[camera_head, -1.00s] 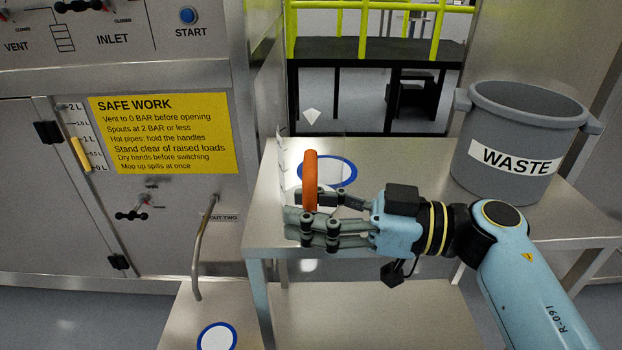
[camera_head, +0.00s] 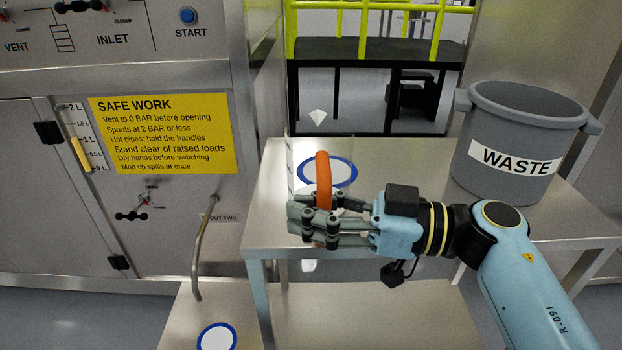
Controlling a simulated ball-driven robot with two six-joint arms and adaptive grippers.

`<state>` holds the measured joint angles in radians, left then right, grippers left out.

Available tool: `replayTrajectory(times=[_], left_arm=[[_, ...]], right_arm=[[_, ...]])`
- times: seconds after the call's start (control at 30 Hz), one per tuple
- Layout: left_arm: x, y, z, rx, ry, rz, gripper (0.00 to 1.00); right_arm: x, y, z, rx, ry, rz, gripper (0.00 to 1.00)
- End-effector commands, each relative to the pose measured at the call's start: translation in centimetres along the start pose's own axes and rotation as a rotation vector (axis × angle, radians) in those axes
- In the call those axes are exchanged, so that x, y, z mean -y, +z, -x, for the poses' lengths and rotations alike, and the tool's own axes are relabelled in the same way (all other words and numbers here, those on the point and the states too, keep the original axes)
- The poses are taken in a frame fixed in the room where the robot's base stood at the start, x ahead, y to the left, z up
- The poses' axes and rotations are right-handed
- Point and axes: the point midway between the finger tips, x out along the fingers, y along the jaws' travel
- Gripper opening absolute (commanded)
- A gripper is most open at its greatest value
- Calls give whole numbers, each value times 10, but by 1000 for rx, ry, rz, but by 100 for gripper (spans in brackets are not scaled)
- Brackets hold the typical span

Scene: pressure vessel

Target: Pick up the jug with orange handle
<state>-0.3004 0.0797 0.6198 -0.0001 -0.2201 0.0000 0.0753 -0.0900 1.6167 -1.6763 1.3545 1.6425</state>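The jug (camera_head: 291,165) is clear, with faint marks on its side, and is hard to see against the metal table. Its orange handle (camera_head: 323,180) stands upright on its right side. My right gripper (camera_head: 308,217) comes in from the right, its fingers closed around the lower part of the handle. The fingers hide that part of the handle and some of the jug. I cannot tell whether the jug's base touches anything. My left gripper is not in view.
A blue-ringed white disc (camera_head: 341,170) lies on the metal table (camera_head: 400,165) behind the handle. A grey waste bin (camera_head: 520,145) stands at the right. A bent spout (camera_head: 203,245) hangs at the left over a lower stand with another blue-ringed disc (camera_head: 217,338).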

Motion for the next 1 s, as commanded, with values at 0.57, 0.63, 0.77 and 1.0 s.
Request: replayTrajectory(times=[0.57, 0.63, 0.77, 1.0], left_arm=[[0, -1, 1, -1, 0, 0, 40], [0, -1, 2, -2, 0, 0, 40], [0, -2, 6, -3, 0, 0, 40], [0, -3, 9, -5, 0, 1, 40]], right_arm=[[0, 0, 5, 2, 0, 1, 46], [0, 0, 13, 3, 0, 1, 46], [-2, -1, 36, 6, 0, 2, 46], [-5, -1, 80, 5, 0, 1, 46]])
